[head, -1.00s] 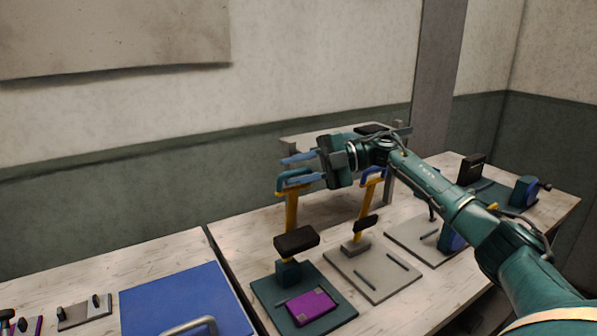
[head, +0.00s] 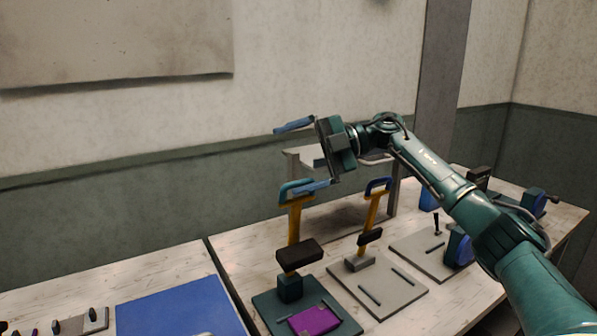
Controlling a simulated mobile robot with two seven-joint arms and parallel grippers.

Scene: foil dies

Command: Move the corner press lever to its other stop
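Two presses with upright yellow levers stand on the table; I cannot tell for sure which one is the corner press. The nearer lever (head: 294,222) has a blue looped handle (head: 294,188), a dark block low on it and a teal base plate (head: 270,307) bearing a purple piece (head: 314,320). The other lever (head: 373,212) has a blue handle and a grey base plate (head: 402,297). My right gripper (head: 303,157) is open and empty above the nearer lever. Its lower finger overlaps that handle in the picture; contact is unclear. My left gripper is not in view.
A blue panel (head: 178,306) lies at the left, with small fixtures (head: 82,321) beside it. A grey stand (head: 305,158) is behind the levers.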

